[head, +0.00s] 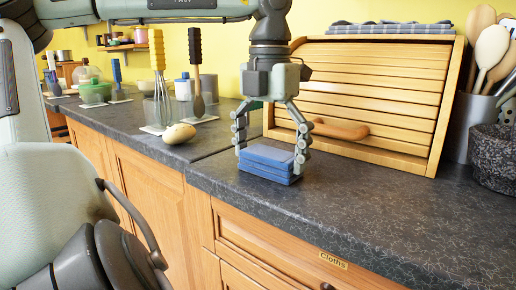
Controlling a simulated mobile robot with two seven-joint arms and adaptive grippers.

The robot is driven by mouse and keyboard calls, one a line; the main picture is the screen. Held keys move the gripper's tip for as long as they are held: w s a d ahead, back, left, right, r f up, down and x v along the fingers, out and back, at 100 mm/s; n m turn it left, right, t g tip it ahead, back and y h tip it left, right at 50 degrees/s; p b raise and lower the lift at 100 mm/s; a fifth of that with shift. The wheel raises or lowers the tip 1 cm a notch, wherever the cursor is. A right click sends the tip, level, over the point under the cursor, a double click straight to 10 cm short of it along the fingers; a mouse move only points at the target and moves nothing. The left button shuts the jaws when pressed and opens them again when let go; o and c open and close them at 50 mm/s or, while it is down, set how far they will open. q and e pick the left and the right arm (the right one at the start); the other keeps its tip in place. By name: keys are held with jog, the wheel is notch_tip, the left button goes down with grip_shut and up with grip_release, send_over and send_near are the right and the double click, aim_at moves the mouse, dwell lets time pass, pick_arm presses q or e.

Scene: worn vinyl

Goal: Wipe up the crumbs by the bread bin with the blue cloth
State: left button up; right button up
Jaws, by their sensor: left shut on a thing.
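The blue cloth (268,166) is folded into a thick stack on the dark worktop, near its front edge. My left gripper (270,153) points straight down over it, with one finger on each side, shut on the cloth. The wooden bread bin (372,88) stands just behind and to the right, its slatted roll front closed. I cannot make out crumbs on the speckled worktop (400,210). My right gripper is not in view.
A potato-like item (179,134) lies left of the cloth. A whisk (160,92) and other utensils stand behind it. A stone mortar (493,158) and a utensil pot (470,128) are at the right. A drawer labelled Cloths (333,260) is below. The worktop before the bin looks clear.

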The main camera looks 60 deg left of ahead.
aim_at(291, 160)
pick_arm(q)
jog(key=shift+w+d, duration=0.15)
jog(key=shift+d, duration=0.35)
jog(key=shift+w+d, duration=0.15)
jog(key=shift+d, duration=0.35)
jog(key=shift+d, duration=0.1)
jog(key=shift+w+d+p, duration=0.2)
jog(key=shift+d+p, duration=0.05)
jog(key=shift+d, duration=0.25)
jog(key=shift+w+d+p, duration=0.15)
jog(key=shift+d+p, duration=0.1)
jog(key=shift+d, duration=0.25)
jog(key=shift+w+d, duration=0.25)
jog(key=shift+d, duration=0.5)
jog(key=shift+w+d, duration=0.2)
jog(key=shift+d, duration=0.5)
jog(key=shift+d, duration=0.25)
jog(key=shift+w+d, duration=0.25)
jog(key=shift+d, duration=0.5)
jog(key=shift+w+d, duration=0.3)
jog(key=shift+d, duration=0.5)
jog(key=shift+w+d, duration=0.25)
jog(key=shift+d, duration=0.5)
